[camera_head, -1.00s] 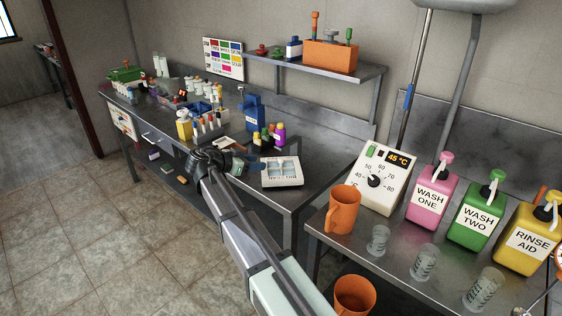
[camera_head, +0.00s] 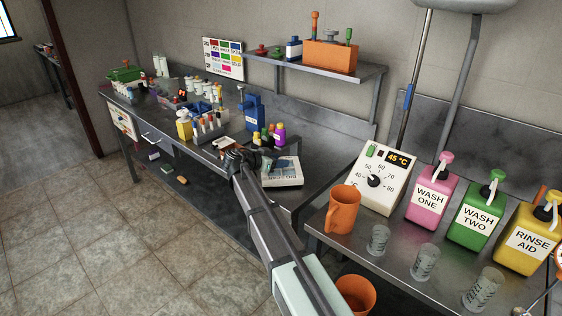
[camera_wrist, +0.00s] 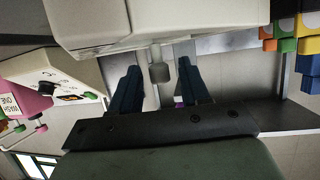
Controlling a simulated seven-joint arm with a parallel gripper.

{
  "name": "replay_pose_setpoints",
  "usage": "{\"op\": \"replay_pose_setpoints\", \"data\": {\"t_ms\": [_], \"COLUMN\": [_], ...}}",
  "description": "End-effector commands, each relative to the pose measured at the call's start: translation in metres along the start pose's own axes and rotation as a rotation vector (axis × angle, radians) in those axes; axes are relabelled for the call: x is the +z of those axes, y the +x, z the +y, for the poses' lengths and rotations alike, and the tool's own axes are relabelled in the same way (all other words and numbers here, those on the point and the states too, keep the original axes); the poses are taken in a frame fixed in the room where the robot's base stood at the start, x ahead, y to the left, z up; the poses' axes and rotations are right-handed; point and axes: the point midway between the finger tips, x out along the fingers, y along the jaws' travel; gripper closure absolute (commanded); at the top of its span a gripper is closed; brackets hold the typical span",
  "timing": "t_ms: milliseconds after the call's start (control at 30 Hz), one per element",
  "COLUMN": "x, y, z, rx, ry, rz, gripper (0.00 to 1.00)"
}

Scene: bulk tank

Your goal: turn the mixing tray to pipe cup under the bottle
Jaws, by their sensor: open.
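A white box-like unit (camera_head: 290,167) with light panels on top and a printed front stands on the steel bench; I take it for the mixing tray. My gripper (camera_head: 260,160) is at its left side and covers part of it. In the wrist view the unit's pale underside or side (camera_wrist: 150,22) fills the top. A small grey knob or peg (camera_wrist: 159,72) hangs below it, between the two dark blue fingers of my gripper (camera_wrist: 158,68). The fingers are apart, with visible space on both sides of the peg. A pipe cup and its bottle cannot be told apart clearly.
Small bottles (camera_head: 278,134) and a blue container (camera_head: 255,112) stand behind the unit. A tube rack (camera_head: 208,128) is to its left. On the right bench are an orange mug (camera_head: 342,208), a temperature box (camera_head: 375,178) and pump bottles (camera_head: 432,190).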

Motion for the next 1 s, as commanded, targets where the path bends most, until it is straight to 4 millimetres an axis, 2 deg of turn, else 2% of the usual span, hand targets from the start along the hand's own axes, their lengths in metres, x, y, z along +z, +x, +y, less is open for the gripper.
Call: {"op": "replay_pose_setpoints", "data": {"t_ms": [200, 533, 1000], "x": [0.000, 0.000, 0.000], "y": [0.015, 0.016, 0.016], "z": [0.000, 0.000, 0.000], "rx": [0.000, 0.000, 0.000], "ry": [0.000, 0.000, 0.000], "rz": [0.000, 0.000, 0.000], "gripper": [0.54, 0.54, 0.99]}}
